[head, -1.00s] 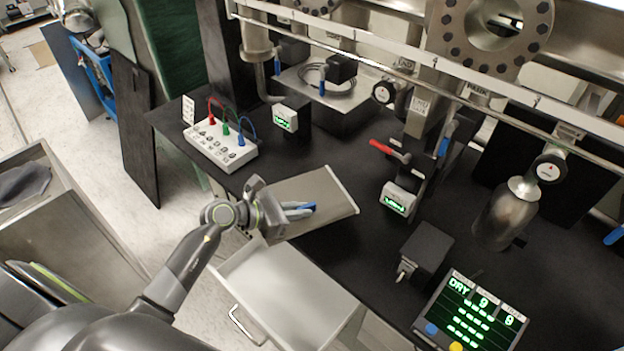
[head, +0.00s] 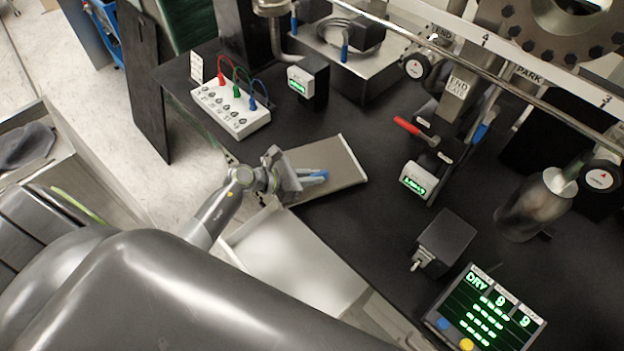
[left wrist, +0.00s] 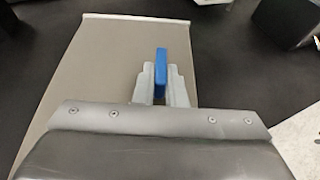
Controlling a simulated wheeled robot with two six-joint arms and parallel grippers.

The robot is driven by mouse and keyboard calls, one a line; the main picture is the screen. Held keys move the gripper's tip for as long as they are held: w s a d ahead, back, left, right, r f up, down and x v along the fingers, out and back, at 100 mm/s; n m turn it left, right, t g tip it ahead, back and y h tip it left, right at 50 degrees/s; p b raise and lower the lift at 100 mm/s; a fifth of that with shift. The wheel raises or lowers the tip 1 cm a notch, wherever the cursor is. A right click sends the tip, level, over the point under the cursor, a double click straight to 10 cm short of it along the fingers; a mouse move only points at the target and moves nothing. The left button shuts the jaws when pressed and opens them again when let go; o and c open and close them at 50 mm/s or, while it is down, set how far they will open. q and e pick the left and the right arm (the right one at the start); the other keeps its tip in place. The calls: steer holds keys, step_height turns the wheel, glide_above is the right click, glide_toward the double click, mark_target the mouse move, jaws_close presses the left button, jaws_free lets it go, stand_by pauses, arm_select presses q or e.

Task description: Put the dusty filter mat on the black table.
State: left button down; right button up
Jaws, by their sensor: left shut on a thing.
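The dusty filter mat (head: 343,160) is a flat grey-brown panel with a pale far edge and a blue tab. It is over the near left edge of the black table (head: 340,237); I cannot tell if it touches the top. My left gripper (head: 314,176) is shut on the mat's blue tab. In the left wrist view the mat (left wrist: 105,65) spreads mostly left of the fingers (left wrist: 162,85), with black surface around it. My right gripper is not in view.
A pale open drawer (head: 295,262) juts out below the mat. A white box with coloured cables (head: 231,105) stands behind it. A red-handled tool (head: 412,127), a black box (head: 445,242) and a lit display (head: 488,312) are to the right. Bare tabletop lies between.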

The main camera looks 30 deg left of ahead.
arm_select(q)
steer(key=shift+f, duration=0.95)
steer(key=shift+f, duration=0.1)
steer(key=shift+f, duration=0.15)
steer(key=c, duration=1.5)
jaws_free()
steer(key=shift+r, duration=0.2)
steer(key=shift+s+a, duration=0.1)
steer(key=b+v, duration=0.2)
steer(key=v, duration=0.8)
steer(key=shift+s+b, duration=0.2)
steer(key=shift+b, duration=0.2)
steer(key=shift+v, duration=0.8)
